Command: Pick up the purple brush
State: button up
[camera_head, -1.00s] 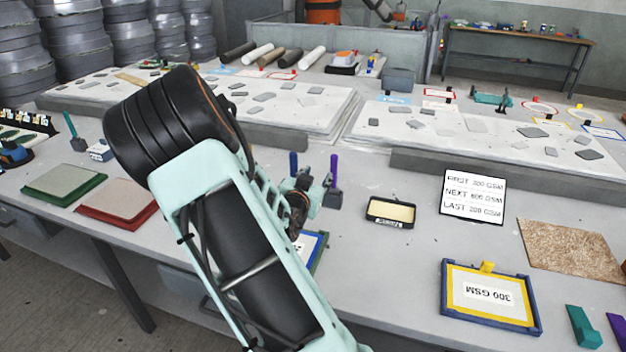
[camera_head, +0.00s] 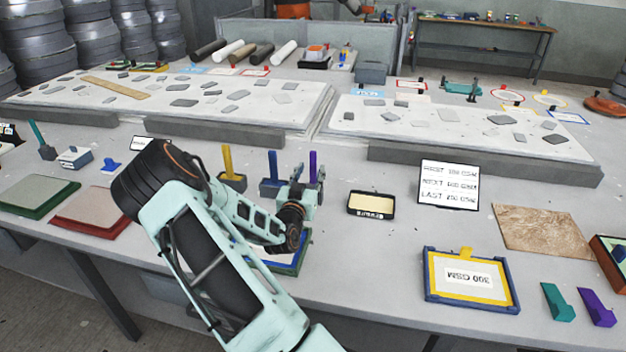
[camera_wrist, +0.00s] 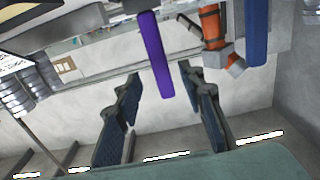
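The purple brush (camera_head: 313,162) stands upright on the table, the rightmost of a row of brushes. My gripper (camera_head: 304,187) is in front of it and partly covers its lower part. In the wrist view my gripper (camera_wrist: 158,78) is open, with its two dark fingers apart. The purple handle (camera_wrist: 152,45) shows in the gap between them, without visible contact. A blue brush (camera_head: 272,165) stands just left of the purple one, and its handle is at the upper right in the wrist view (camera_wrist: 256,35).
A yellow-handled brush (camera_head: 228,163) stands further left. A dark tray with a cream pad (camera_head: 371,204) lies right of my gripper. A sign (camera_head: 449,185) and a blue-yellow frame (camera_head: 471,280) are further right. A framed piece (camera_head: 290,262) lies below my gripper.

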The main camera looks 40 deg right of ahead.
aim_at(313, 166)
jog(key=shift+p+x, duration=0.4)
jog(key=shift+x, duration=1.9)
jog(key=shift+f, duration=0.15)
jog(key=shift+c, duration=0.6)
grip_shut()
